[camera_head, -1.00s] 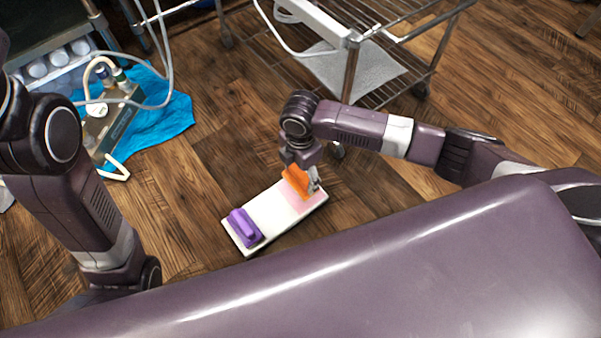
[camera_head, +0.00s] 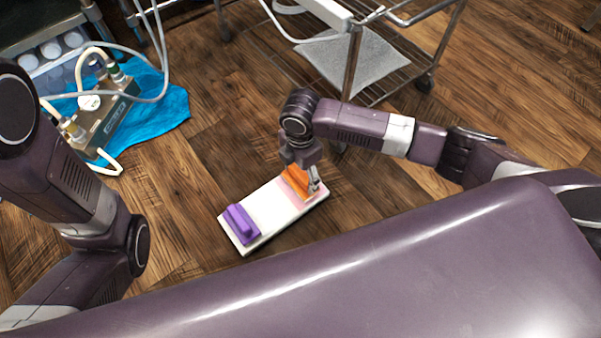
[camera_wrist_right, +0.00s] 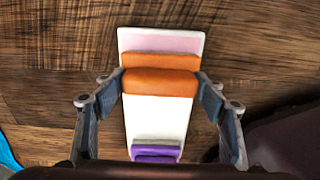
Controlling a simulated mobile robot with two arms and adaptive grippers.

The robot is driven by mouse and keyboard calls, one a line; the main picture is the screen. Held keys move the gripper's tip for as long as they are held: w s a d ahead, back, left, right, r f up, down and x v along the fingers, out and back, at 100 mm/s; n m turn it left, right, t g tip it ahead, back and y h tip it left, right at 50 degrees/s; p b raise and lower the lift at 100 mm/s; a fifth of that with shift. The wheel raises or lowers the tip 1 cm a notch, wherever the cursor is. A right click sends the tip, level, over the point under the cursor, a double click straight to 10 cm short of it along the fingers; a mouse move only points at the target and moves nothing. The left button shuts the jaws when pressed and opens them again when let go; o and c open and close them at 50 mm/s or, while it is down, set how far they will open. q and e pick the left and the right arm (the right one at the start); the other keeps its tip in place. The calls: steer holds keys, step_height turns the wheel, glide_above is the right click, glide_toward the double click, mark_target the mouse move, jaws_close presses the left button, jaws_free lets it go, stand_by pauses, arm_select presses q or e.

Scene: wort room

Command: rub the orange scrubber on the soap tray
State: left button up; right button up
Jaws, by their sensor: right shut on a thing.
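The orange scrubber (camera_head: 297,182) is between the fingers of my right gripper (camera_head: 305,178), which is shut on it. In the right wrist view the scrubber (camera_wrist_right: 160,80) spans the gap between both fingers of the right gripper (camera_wrist_right: 162,90). The white soap tray (camera_head: 267,210) lies on the floor below, with a pink patch (camera_head: 300,204) at its right end, under and beside the scrubber. Whether the scrubber touches the patch is hard to tell. A purple scrubber (camera_head: 241,223) sits at the tray's left end. My left gripper is out of view; only my left arm shows.
A blue cloth (camera_head: 160,105) with a pump-like device (camera_head: 112,115) and hoses lies at the upper left. A metal wire cart (camera_head: 365,75) stands behind my right arm. Wooden floor around the tray is clear.

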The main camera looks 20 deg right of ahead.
steer(key=shift+f, duration=0.45)
stand_by(0.6)
steer(key=shift+p, duration=0.3)
stand_by(1.1)
steer(key=shift+f, duration=0.15)
stand_by(0.9)
steer(key=shift+p, duration=0.3)
